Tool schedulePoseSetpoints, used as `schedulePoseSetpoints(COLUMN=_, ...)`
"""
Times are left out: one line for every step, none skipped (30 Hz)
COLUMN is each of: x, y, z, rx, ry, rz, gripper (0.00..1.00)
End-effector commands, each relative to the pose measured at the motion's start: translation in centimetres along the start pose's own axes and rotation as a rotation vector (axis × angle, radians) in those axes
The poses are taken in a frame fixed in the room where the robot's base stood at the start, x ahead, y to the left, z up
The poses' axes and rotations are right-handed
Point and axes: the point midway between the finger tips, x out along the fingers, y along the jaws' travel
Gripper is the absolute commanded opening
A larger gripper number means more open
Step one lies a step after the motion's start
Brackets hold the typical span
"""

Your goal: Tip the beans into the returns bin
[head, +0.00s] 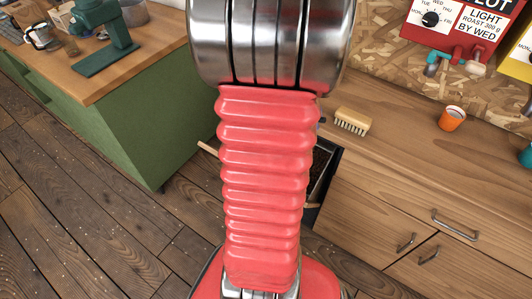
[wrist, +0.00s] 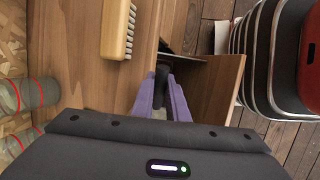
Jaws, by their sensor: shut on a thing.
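In the wrist view, the purple fingers of my gripper (wrist: 165,100) are shut on a dark, narrow, handle-like piece (wrist: 161,82). The rest of the held thing is mostly hidden, and I cannot tell whether it holds beans. The fingers are beside an open wooden drawer or box (wrist: 215,85) at the bench edge. In the head view, my red arm hides the gripper and most of a dark-walled opening (head: 325,165) with a dark, speckled inside; I cannot tell whether these are beans. No returns bin can be clearly made out.
The brush also shows in the wrist view (wrist: 116,28). A green machine (head: 103,30) is at upper left.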

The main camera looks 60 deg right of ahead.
Motion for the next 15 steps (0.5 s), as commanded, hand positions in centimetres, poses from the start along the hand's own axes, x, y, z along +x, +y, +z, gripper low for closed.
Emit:
schedulePoseSetpoints(x=0.0, y=0.3, z=0.1, rx=0.003, ry=0.008, rz=-0.011, gripper=0.00)
schedulePoseSetpoints(x=0.1, y=0.5, z=0.2, rx=0.002, ry=0.012, rz=-0.019, gripper=0.00)
schedulePoseSetpoints(x=0.1, y=0.6, z=0.3, rx=0.001, ry=0.018, rz=-0.030, gripper=0.00)
schedulePoseSetpoints(x=0.2, y=0.7, z=0.4, rx=0.000, ry=0.023, rz=-0.037, gripper=0.00)
schedulePoseSetpoints(x=0.2, y=0.9, z=0.4, rx=-0.002, ry=0.027, rz=-0.046, gripper=0.00)
schedulePoseSetpoints(x=0.3, y=1.0, z=0.5, rx=-0.003, ry=0.032, rz=-0.058, gripper=0.00)
schedulePoseSetpoints(x=0.4, y=1.1, z=0.6, rx=-0.003, ry=0.037, rz=-0.068, gripper=0.00)
schedulePoseSetpoints(x=0.4, y=1.3, z=0.6, rx=-0.004, ry=0.042, rz=-0.076, gripper=0.00)
schedulePoseSetpoints(x=0.4, y=1.5, z=0.7, rx=-0.005, ry=0.049, rz=-0.086, gripper=0.00)
schedulePoseSetpoints(x=0.5, y=1.6, z=0.8, rx=-0.006, ry=0.055, rz=-0.096, gripper=0.00)
schedulePoseSetpoints(x=0.5, y=1.7, z=0.8, rx=-0.008, ry=0.060, rz=-0.104, gripper=0.00)
schedulePoseSetpoints(x=0.6, y=1.9, z=0.9, rx=-0.008, ry=0.067, rz=-0.118, gripper=0.00)
schedulePoseSetpoints(x=0.7, y=2.0, z=1.0, rx=-0.011, ry=0.071, rz=-0.127, gripper=0.00)
schedulePoseSetpoints(x=0.7, y=2.1, z=1.0, rx=-0.010, ry=0.077, rz=-0.138, gripper=0.00)
schedulePoseSetpoints(x=0.8, y=2.4, z=1.2, rx=-0.012, ry=0.084, rz=-0.150, gripper=0.00)
